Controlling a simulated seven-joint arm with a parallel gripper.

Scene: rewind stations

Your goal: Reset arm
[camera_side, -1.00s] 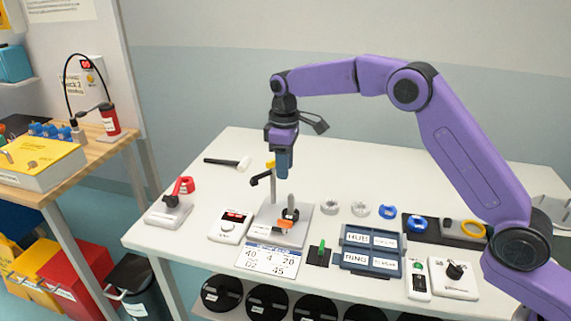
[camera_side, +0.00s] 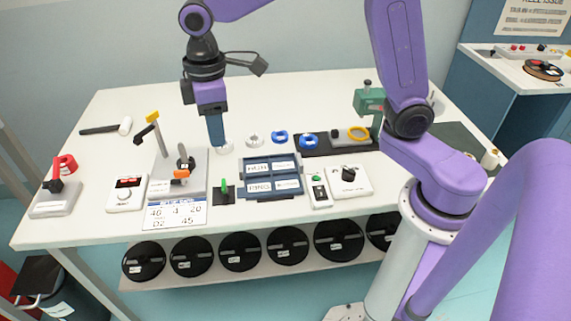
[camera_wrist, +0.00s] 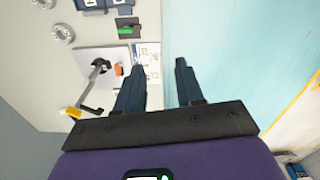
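My gripper (camera_side: 216,143) points down over the white table (camera_side: 300,90), right of the post station in the side view. Its fingers overlap each other there. In the wrist view my gripper (camera_wrist: 160,72) shows two dark blue fingers spread apart with nothing between them. The grey station plate (camera_side: 188,162) has a post with a yellow top, a dark hook and an orange-tipped clamp. The plate (camera_wrist: 90,62) also shows left of the fingers in the wrist view. A white ring (camera_side: 226,147) appears beside the fingertips in the side view; its distance from them is unclear.
A hammer (camera_side: 106,128) lies at left. The back of the table is clear.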

